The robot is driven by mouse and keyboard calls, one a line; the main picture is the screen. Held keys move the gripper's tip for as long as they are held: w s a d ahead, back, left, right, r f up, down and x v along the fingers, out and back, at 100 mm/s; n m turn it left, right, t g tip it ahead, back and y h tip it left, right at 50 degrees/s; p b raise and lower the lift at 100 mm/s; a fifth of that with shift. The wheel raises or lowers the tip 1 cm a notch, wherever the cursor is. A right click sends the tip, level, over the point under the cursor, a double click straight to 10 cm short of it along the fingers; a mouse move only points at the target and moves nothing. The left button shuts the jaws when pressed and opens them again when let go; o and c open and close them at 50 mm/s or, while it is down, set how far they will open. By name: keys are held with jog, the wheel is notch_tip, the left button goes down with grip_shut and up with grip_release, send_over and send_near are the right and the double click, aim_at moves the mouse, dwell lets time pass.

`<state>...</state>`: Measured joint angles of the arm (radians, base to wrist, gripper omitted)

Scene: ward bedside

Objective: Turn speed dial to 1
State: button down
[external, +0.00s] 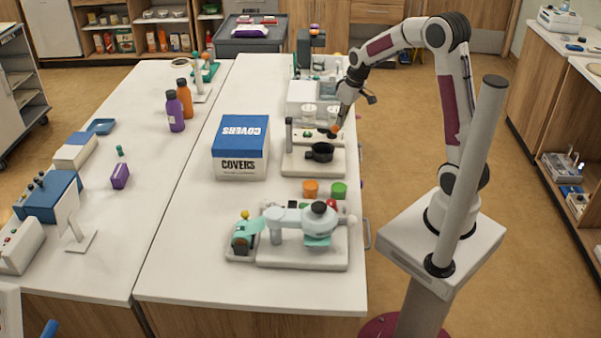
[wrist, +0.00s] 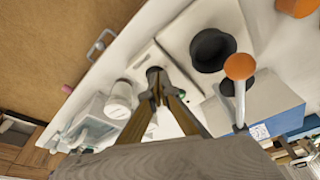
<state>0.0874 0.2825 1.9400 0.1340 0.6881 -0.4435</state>
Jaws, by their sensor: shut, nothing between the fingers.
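No dial with readable numbers shows clearly in either view. My gripper (external: 335,130) points down over the back edge of a white device (external: 300,165) with a black bowl (external: 320,152). In the wrist view my two fingers (wrist: 157,88) converge and are shut, with nothing between them. A small dark round part (wrist: 155,73) shows right at the fingertips; I cannot tell whether it is the speed dial or whether they touch it. The black bowl (wrist: 212,48) lies to the upper right of the fingertips. Any markings are too small to read.
White jars (wrist: 121,90) stand left of the fingers in the wrist view. An orange ball (wrist: 239,66) on a white stem is to the right. A blue-topped COVERS box (external: 240,147) stands left of the device.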

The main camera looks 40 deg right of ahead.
jog(key=shift+r, duration=1.2)
jog(key=shift+s, duration=0.1)
jog(key=s+r+m+t, duration=0.1)
jog(key=s+r, duration=0.2)
jog(key=s, duration=0.6)
jog(key=s+a+r+m+t, duration=0.1)
jog(key=s+r, duration=0.2)
jog(key=s, duration=0.6)
jog(key=s+a+r+m, duration=0.1)
jog(key=s+r, duration=0.2)
jog(key=s, duration=0.6)
jog(key=shift+s+r+t+h, duration=0.2)
jog(key=shift+r+t+h, duration=0.2)
